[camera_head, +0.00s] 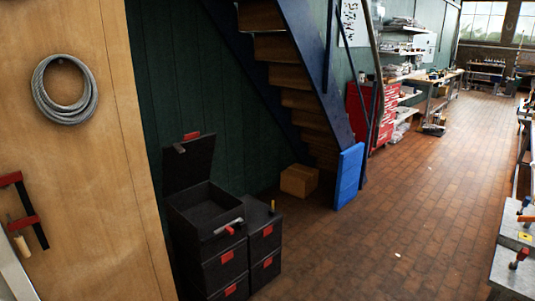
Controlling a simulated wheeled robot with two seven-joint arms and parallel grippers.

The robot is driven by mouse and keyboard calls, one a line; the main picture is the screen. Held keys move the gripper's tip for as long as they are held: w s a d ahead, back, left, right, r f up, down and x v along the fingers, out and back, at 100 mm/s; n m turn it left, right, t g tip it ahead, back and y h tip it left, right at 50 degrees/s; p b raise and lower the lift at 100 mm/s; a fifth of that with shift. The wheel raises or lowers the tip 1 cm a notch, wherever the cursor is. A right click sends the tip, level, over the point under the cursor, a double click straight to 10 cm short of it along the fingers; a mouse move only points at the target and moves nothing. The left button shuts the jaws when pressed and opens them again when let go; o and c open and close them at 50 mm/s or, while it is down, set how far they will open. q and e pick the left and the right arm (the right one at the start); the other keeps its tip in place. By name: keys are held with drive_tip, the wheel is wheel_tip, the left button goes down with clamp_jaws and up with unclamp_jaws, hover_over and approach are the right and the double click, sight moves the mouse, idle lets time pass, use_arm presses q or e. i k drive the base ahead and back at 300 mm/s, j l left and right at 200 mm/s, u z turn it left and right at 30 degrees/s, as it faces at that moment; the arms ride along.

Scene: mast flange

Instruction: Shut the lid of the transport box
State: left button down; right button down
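The transport box (205,222) is a black box on top of a stack of black boxes, left of the middle. Its black lid (189,163) stands up open at the back, with a red latch at its top edge. The inside looks dark, and I cannot tell whether anything lies in it. A light handle and a red latch show at its front edge. Neither of my grippers is in this view.
A second black stack (264,240) stands close on the right. A wooden panel (85,160) with a coiled cable borders the left. Behind are a staircase (290,75), a cardboard box (299,181) and a blue panel (348,176). The brick floor (400,210) on the right is mostly clear.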

sight(186, 163)
drive_tip(key=i+l, duration=0.95)
drive_tip(key=i, duration=0.1)
